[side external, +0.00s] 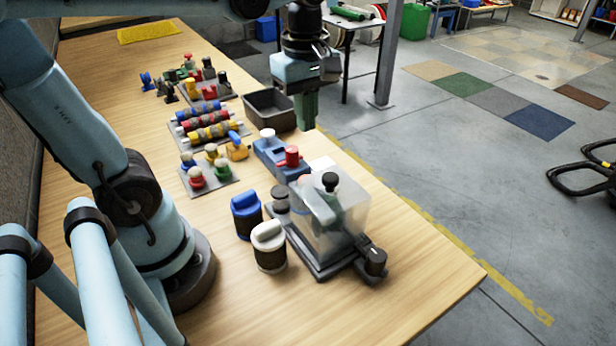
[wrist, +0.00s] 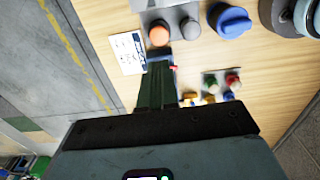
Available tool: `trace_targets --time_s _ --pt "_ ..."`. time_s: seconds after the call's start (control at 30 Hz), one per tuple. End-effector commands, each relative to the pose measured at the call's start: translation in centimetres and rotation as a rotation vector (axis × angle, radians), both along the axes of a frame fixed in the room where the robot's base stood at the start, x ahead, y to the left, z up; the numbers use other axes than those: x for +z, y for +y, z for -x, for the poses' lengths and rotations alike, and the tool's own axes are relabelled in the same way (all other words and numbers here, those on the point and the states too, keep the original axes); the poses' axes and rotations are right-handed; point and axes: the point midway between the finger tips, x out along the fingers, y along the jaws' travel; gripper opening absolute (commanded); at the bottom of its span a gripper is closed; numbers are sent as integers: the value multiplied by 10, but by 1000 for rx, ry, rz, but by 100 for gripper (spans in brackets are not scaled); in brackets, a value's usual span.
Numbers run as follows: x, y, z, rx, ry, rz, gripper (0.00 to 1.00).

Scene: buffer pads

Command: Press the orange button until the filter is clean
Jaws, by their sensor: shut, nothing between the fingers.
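The orange button (wrist: 159,33) shows in the wrist view as a round cap on a grey base, beside a grey round knob (wrist: 190,28). I cannot make out the orange button in the side view. My gripper (side external: 306,112) is shut and empty, with green fingers pointing down, held above the table. In the wrist view its fingertips (wrist: 160,66) appear just below the orange button in the picture, apart from it. A machine with a clear box (side external: 345,215) stands on the table; a teal shape shows inside it. I cannot tell which part is the filter or how clean it is.
A blue-lidded jar (side external: 246,214) and a white-lidded jar (side external: 268,247) stand left of the machine. A blue block with a red knob (side external: 291,158), a grey bin (side external: 269,109) and a white card (wrist: 128,52) are near my gripper. The table's front right is clear.

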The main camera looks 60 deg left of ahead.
Motion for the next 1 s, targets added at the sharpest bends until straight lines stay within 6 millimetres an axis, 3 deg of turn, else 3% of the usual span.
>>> trace_targets --time_s 0.6,1.0 --pt "-86 1 -1 0 0 0 0" --pt "-116 1 -1 0 0 0 0"
